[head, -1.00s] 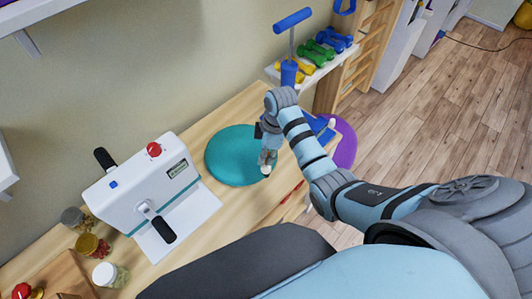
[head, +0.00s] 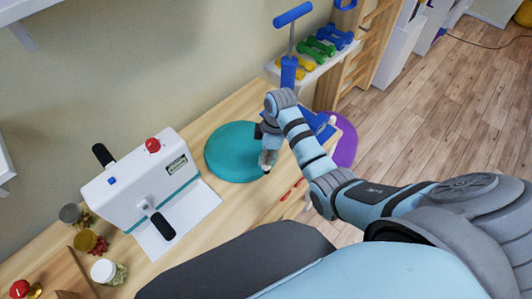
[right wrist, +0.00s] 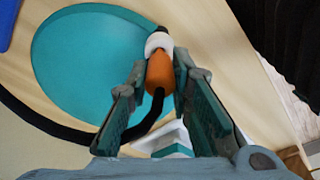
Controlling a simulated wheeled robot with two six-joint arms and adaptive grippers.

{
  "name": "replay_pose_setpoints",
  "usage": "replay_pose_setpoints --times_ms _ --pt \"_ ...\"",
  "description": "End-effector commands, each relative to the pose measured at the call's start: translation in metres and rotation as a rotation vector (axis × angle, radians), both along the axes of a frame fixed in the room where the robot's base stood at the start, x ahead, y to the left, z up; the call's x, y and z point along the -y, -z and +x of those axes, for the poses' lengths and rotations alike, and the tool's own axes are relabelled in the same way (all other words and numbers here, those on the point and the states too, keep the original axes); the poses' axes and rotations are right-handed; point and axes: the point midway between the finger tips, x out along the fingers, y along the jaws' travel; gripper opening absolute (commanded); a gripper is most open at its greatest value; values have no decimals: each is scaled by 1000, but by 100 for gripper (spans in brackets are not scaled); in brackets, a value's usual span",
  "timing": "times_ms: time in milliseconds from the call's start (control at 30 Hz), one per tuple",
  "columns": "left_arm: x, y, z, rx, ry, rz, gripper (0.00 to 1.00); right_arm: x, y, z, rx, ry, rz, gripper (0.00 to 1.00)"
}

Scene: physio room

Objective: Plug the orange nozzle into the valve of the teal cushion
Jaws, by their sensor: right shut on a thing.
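The teal cushion (head: 228,152) lies flat on the wooden table. It fills the upper left of the right wrist view (right wrist: 80,65). My right gripper (head: 267,168) is at the cushion's right front edge. In the right wrist view its fingers are shut on the orange nozzle (right wrist: 160,74), with a black hose (right wrist: 152,115) running back from it. A white ring-like part (right wrist: 158,42), apparently the valve, sits at the cushion's edge, at the nozzle's front end. I cannot tell whether the nozzle is inside it or only touching. My left gripper is not in view.
A white machine (head: 140,182) with black handles stands left of the cushion. Several jars (head: 104,271) are at the front left. A blue pump (head: 289,70) stands near the dumbbell shelf. A purple disc (head: 346,140) lies behind my arm. Red sticks (head: 292,190) lie near the table's front edge.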

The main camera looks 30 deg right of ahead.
Motion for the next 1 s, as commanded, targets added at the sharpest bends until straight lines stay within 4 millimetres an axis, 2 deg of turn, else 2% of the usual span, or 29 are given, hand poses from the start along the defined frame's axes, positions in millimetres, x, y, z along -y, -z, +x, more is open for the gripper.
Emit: replay_pose_setpoints --times_ms 533,567,700,1000 --pt "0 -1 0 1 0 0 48 0 7 0 0 0 0 0" --pt "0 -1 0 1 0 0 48 0 7 0 0 0 0 21" --pt "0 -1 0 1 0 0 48 0 7 0 0 0 0 43" --pt "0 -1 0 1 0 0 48 0 7 0 0 0 0 45"
